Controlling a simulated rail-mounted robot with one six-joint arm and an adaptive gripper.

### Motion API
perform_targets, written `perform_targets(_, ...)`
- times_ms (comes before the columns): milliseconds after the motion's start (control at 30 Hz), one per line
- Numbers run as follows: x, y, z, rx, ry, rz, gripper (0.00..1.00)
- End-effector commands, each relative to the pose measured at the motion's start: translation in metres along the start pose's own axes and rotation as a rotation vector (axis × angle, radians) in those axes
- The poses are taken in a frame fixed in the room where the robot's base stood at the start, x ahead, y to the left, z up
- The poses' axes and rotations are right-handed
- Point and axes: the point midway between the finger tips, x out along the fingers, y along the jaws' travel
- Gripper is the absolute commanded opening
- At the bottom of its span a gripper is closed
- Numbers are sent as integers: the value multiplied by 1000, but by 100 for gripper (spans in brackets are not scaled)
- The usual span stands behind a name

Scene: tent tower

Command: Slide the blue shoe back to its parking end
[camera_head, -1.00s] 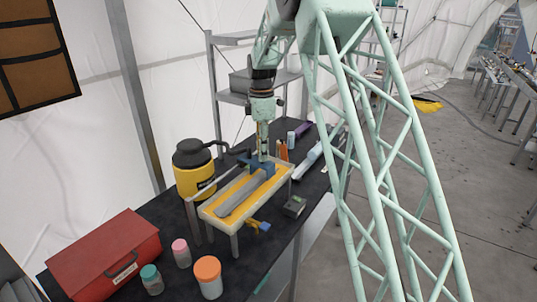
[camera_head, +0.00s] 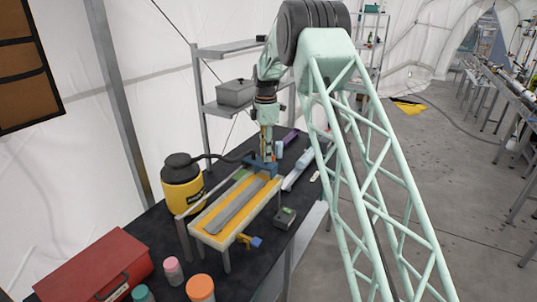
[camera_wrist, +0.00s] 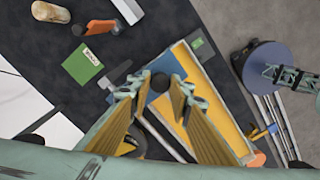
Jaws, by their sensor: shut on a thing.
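The blue shoe (camera_head: 263,167) sits at the far end of the grey rail (camera_head: 236,207), which runs lengthwise in a yellow tray with a pale frame (camera_head: 212,241). My gripper (camera_head: 267,156) points down over the shoe and is shut on it. In the wrist view the gripper's two fingers (camera_wrist: 157,90) close around a round black knob (camera_wrist: 160,83), with blue parts of the shoe (camera_wrist: 167,73) showing beside it. The fingers hide part of the shoe and rail. A green patch (camera_head: 243,174) shows at the tray's far left corner.
A yellow and black canister (camera_head: 181,185) stands close left of the tray. A red toolbox (camera_head: 95,272) and capped jars (camera_head: 201,289) are in front. A small dark box (camera_head: 285,218) lies to the right. A green card (camera_wrist: 82,62) lies on the dark bench.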

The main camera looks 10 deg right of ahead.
Motion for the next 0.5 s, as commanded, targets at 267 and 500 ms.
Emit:
perform_targets(267,-3,4,3,0,-3,10,21)
perform_targets(500,-2,3,2,1,-2,7,32)
